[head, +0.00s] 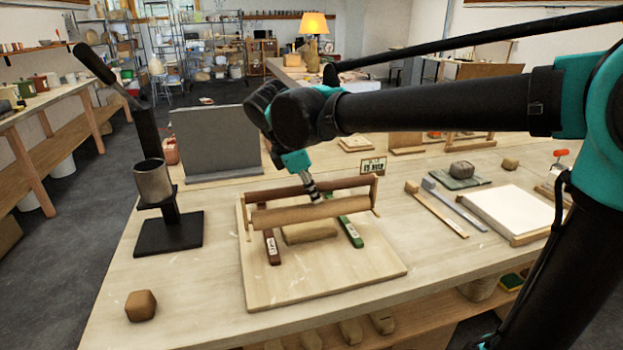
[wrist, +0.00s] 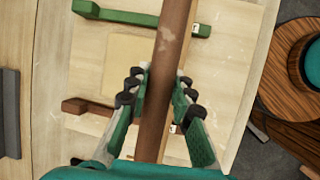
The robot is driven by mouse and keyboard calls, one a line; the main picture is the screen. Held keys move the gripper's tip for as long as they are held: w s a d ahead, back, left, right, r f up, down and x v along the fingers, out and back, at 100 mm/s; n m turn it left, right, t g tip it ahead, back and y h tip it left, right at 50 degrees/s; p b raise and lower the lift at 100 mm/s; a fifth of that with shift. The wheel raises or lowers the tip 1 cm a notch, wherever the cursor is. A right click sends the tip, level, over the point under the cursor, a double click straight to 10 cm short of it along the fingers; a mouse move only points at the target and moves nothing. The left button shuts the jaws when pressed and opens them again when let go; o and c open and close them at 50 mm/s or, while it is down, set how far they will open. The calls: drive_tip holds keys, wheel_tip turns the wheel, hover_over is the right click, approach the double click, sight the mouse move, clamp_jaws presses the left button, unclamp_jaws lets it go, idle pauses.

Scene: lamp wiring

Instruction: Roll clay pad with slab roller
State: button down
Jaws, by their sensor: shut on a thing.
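The slab roller stands on a pale wooden board (head: 345,275) with a front wooden bar (head: 280,217) and a darker rear bar (head: 350,183). A flat tan clay pad (head: 308,233) lies below the front bar; it also shows in the wrist view (wrist: 128,58), left of a held brown bar. A dark red-brown strip (head: 271,248) lies left of the pad and a green strip (head: 350,232) right of it. My gripper (head: 315,195) is shut on that roller bar (wrist: 168,60), with a finger on each side. I cannot tell surely which bar it holds.
A grey upright panel (head: 220,140) stands behind the board at left. A black stand with a metal cup (head: 153,182) is at far left, and a brown lump (head: 141,305) at front left. A white slab (head: 515,210) and tools lie at right. The front left tabletop is mostly clear.

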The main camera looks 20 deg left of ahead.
sight(311, 204)
drive_tip(key=shift+f, duration=1.95)
drive_tip(key=shift+f, duration=0.35)
drive_tip(key=shift+w+a+f, duration=0.1)
drive_tip(key=shift+w+a, duration=1.1)
drive_tip(key=shift+w, duration=0.8)
drive_tip(key=shift+w+a+f, duration=0.1)
drive_tip(key=shift+w+a, duration=1.1)
drive_tip(key=shift+w, duration=0.8)
drive_tip(key=shift+w+a, duration=1.2)
drive_tip(key=shift+w, duration=0.8)
